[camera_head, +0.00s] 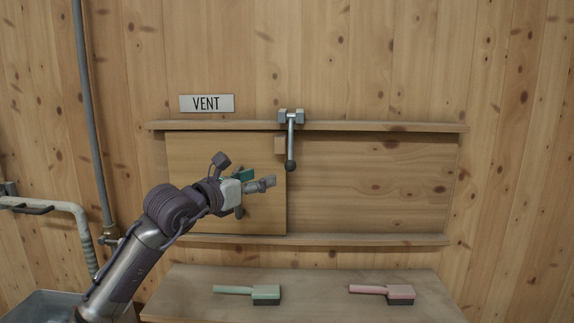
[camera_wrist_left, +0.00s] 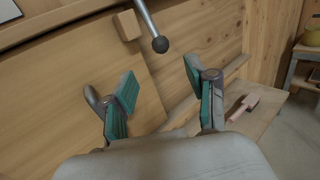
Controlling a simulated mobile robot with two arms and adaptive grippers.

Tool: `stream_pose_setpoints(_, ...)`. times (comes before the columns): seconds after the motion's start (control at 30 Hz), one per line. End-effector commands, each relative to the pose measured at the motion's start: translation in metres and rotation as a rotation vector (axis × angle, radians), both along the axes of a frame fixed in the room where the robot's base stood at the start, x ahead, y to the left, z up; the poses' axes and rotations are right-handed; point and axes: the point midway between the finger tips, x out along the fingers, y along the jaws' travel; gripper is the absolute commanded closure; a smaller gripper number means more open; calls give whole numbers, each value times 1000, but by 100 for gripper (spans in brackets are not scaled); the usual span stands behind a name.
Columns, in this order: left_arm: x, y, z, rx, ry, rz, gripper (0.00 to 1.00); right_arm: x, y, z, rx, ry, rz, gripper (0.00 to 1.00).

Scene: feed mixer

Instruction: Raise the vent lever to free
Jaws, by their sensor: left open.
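The vent lever (camera_head: 291,145) is a metal rod with a dark ball knob at its lower end. It hangs straight down from a bracket (camera_head: 291,116) on the upper rail, beside a wooden block on the sliding panel (camera_head: 220,213). In the left wrist view, the lever's knob (camera_wrist_left: 160,44) shows beyond and between the fingertips. My left gripper (camera_head: 262,181) is open and empty in front of the panel, left of and a little below the knob, not touching it. It also shows in the left wrist view (camera_wrist_left: 160,88). My right gripper is not in view.
A VENT sign (camera_head: 207,103) is above the upper rail (camera_head: 390,127). Below, a shelf (camera_head: 320,305) holds a green brush (camera_head: 262,293) and a pink brush (camera_head: 398,293). A pipe (camera_head: 90,120) and a tap (camera_head: 60,208) are at left. The space right of the lever is clear.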

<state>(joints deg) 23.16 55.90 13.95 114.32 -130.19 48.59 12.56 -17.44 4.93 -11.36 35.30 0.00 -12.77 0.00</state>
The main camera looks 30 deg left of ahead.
Motion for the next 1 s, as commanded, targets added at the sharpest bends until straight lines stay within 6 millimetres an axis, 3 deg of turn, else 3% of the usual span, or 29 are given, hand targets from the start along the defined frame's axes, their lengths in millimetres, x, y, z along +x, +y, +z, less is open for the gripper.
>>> stream_pose_setpoints(0.2, 46, -3, 8, -7, -1, -2, 43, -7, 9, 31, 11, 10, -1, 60)
stream_pose_setpoints(0.5, 102, -7, 5, -8, -2, -3, 43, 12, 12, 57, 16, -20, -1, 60)
stream_pose_setpoints(0.7, 118, -8, 2, -5, -2, -3, 43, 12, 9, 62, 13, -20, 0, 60)
stream_pose_setpoints(1.0, 120, -8, 0, -4, -2, -3, 43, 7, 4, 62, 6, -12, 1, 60)
